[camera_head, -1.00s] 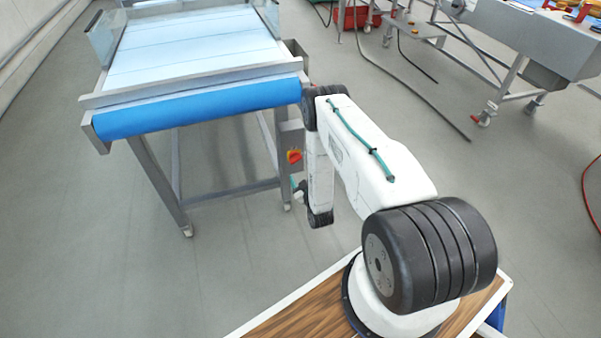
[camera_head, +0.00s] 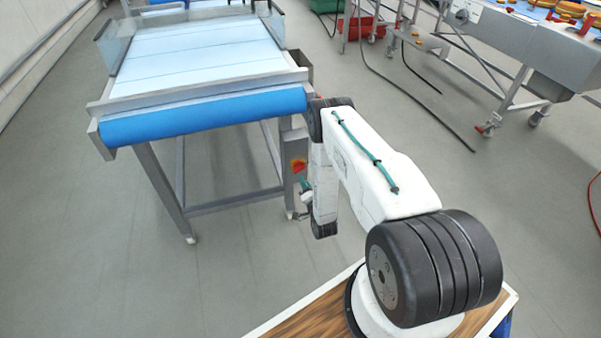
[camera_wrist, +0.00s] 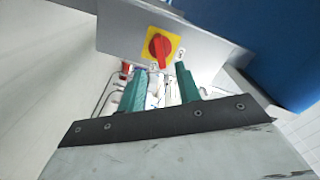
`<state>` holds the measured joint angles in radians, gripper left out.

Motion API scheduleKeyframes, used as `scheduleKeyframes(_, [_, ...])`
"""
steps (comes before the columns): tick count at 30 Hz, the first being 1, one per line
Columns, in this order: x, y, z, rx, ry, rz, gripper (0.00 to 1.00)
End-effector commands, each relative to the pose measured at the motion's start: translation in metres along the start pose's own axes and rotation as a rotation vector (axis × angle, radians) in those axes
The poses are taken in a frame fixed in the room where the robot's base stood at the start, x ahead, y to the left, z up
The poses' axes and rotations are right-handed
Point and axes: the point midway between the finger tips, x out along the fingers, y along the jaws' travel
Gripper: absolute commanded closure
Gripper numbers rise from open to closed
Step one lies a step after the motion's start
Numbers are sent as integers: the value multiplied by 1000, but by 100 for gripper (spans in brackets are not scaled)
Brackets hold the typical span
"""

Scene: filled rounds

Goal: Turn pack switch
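The pack switch (camera_wrist: 160,47) is a red rotary knob on a yellow plate, on the face of a grey metal box. It also shows in the head view (camera_head: 298,166), on the box at the conveyor's right leg. My gripper (camera_wrist: 164,76) has two green fingers that stand apart with a gap between them and nothing held. In the wrist view the fingertips are below the knob and apart from it in the picture. In the head view my gripper (camera_head: 305,186) is small and partly hidden by my forearm, close to the switch box.
The conveyor (camera_head: 200,115) with its blue front roller stands at the left on metal legs. A steel machine (camera_head: 520,45) with food items is at the upper right, and a red crate (camera_head: 355,28) is at the back.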

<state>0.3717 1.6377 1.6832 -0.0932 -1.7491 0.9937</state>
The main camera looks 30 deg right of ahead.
Motion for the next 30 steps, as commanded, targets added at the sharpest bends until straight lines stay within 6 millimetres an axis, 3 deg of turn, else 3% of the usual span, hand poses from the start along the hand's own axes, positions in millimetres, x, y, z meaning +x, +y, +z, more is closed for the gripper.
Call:
scheduleKeyframes(5, [12, -1, 0, 40, 1, -3, 66])
scheduleKeyframes(18, [73, 0, 0, 37, 1, -1, 66])
scheduleKeyframes(28, [78, 0, 0, 36, 0, 0, 66])
scheduleKeyframes(29, [78, 0, 0, 36, 0, 0, 69])
scheduleKeyframes(30, [78, 0, 0, 36, 0, 0, 80])
